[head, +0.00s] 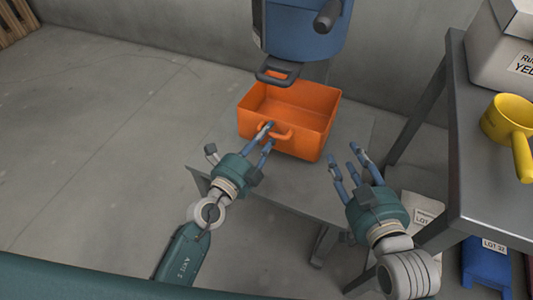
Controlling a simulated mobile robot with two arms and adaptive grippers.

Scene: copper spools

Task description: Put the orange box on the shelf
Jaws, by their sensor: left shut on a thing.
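The orange box (310,144) is an open, empty-looking bin on a low grey table (286,192). It has a loop handle on its near side. My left gripper (267,133) is at that handle, shut on the box, with its fingers at the near wall. My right gripper (350,163) is open and empty, to the right of the box and apart from it. I cannot make out for certain which surface is the shelf.
A blue machine (300,30) with a dark handle hangs close above the box's far side. A grey metal table (485,150) at right holds a yellow scoop (508,122) and a pale box (495,62). A blue bin (485,262) stands below it. The left floor is clear.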

